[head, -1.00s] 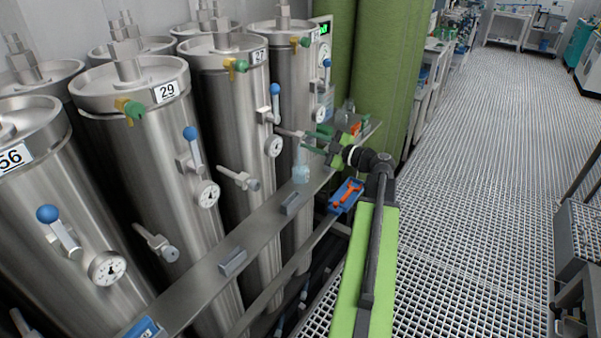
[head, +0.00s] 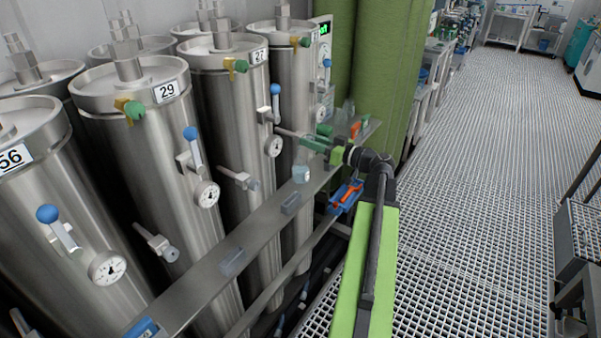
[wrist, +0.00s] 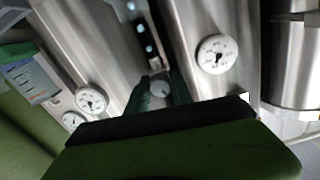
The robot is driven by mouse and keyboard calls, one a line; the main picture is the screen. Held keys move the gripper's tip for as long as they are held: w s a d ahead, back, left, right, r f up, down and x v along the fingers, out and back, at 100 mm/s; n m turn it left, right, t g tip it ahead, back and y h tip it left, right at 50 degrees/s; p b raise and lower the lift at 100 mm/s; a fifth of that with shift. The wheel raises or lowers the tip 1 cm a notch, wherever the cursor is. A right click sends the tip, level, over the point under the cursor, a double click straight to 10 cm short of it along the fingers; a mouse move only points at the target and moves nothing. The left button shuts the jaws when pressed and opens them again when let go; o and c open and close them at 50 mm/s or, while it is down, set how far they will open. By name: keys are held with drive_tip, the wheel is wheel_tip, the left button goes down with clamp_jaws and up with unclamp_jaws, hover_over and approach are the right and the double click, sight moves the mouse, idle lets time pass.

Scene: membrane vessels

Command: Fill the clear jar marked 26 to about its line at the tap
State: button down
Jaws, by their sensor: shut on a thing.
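A small clear jar (head: 301,174) stands upright on the narrow metal shelf (head: 265,222), below the tap of the vessel marked 27. Its mark and line are too small to read, and I cannot tell its fill level. The tap (head: 288,132) sticks out from the vessel (head: 235,105) toward my gripper. My gripper (head: 310,142) is up and slightly right of the jar, shut on the tap's end. In the wrist view, the green fingers (wrist: 157,93) close around a round grey knob (wrist: 160,90). The jar is not clearly seen in the wrist view.
A blue tray with an orange tool (head: 346,194) sits right of the shelf. Other steel vessels with gauges (head: 208,194) and blue-knobbed valves stand left. The grating floor (head: 480,180) on the right is largely open.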

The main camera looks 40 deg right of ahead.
drive_tip(key=m, duration=0.5)
drive_tip(key=shift+m, duration=0.3)
drive_tip(key=c, duration=1.1)
unclamp_jaws()
drive_tip(key=v, duration=1.7)
drive_tip(key=shift+s, duration=0.25)
